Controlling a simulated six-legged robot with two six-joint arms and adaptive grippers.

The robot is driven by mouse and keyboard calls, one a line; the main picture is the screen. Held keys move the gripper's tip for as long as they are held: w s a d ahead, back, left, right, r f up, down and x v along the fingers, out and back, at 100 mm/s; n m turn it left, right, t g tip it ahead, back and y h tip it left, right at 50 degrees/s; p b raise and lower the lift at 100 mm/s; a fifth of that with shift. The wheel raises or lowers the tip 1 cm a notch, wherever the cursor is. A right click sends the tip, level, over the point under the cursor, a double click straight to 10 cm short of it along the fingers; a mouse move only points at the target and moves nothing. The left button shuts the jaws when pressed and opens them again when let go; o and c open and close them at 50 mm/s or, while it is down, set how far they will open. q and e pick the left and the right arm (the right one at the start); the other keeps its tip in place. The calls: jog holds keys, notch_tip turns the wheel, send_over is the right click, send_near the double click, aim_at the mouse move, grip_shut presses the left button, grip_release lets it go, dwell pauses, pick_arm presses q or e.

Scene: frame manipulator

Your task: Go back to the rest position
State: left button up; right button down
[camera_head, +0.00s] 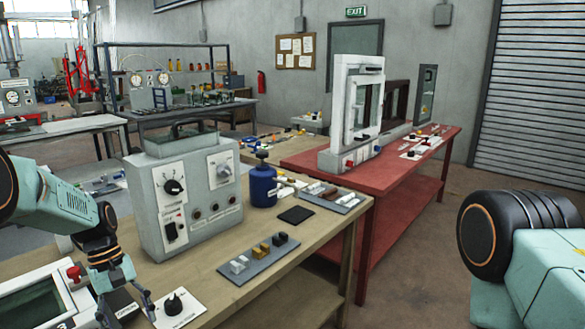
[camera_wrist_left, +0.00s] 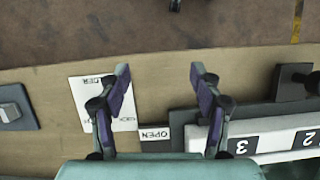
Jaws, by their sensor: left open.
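My left gripper (camera_head: 127,308) points down over the near left part of the wooden workbench (camera_head: 222,308). Its two fingers are spread and nothing is between them. The left wrist view shows the same open gripper (camera_wrist_left: 160,72) above the bench's front edge, with a white knob plate (camera_wrist_left: 100,100) behind the left finger. In the head view that plate (camera_head: 176,310) with its black knob lies just right of the fingers. I cannot tell whether the fingers touch anything. A link of my right arm shows at the right edge; its gripper is out of view.
A grey control box (camera_head: 190,190) stands close to my left arm. A screen device (camera_head: 35,305) sits left of the gripper. A blue bottle (camera_head: 262,185) and a switch strip (camera_head: 258,262) are farther right. A red table (camera_head: 420,165) stands behind. The right floor is clear.

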pick_arm(q)
jog(key=s+d+f+m+t+y, duration=0.15)
jog(key=s+d+f, duration=0.25)
jog(key=s+f, duration=0.4)
jog(key=s+d+f+m+g+y, duration=0.1)
jog(key=s+d+f+m, duration=0.25)
jog(key=s+f, duration=0.45)
jog(key=s+d+m+t, duration=0.2)
jog(key=s+d+m, duration=0.15)
jog(key=s, duration=1.45)
notch_tip(320, 180, down, 11)
jog(key=b, duration=1.1)
jog(key=shift+y, duration=0.35)
pick_arm(e)
notch_tip(320, 180, down, 12)
jog(key=shift+w+d+r, duration=0.15)
jog(key=shift+w+r, duration=0.05)
jog(key=shift+w, duration=0.15)
pick_arm(q)
jog(key=shift+w, duration=0.1)
jog(key=shift+c, duration=0.5)
